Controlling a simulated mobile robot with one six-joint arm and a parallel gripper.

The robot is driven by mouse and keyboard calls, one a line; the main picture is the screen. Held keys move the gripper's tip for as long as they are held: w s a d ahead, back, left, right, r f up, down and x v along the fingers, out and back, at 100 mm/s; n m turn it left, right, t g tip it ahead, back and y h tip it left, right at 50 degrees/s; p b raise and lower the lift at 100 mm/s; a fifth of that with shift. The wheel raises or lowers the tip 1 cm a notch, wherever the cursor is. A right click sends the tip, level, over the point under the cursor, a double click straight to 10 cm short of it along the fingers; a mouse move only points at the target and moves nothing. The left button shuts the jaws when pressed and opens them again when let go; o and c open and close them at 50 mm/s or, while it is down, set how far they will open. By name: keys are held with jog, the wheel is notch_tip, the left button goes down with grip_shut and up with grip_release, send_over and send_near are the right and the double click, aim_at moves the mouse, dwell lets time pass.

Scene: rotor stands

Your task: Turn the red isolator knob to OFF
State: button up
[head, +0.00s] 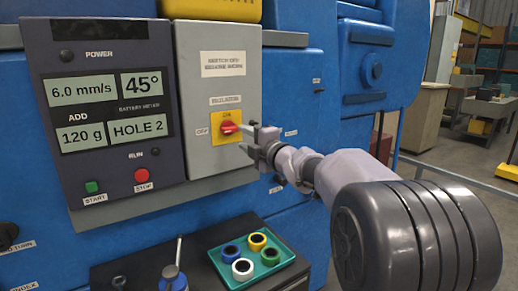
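The red isolator knob (228,128) sits on a yellow square plate (222,141) on the front of a grey box (216,70). A small ON label shows above the knob, and a small label to its left appears to read OFF. Which way the knob points is too small to tell. My gripper (250,137) is just right of the knob, in front of the grey box's right edge. Its two fingers look spread apart, one above the other, with nothing visible between them. The fingertips come close to the knob's right side, and I cannot tell whether they touch it.
A dark control panel (110,165) with displays, a green START button (92,187) and a red STOP button (141,175) stands left of the box. Below, a green tray (283,250) holds several coloured rings. Blue machine housing surrounds the box. Open floor lies at far right.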

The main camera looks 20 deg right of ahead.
jog(key=v, duration=0.8)
jog(key=shift+s, duration=0.4)
jog(key=shift+d, duration=0.1)
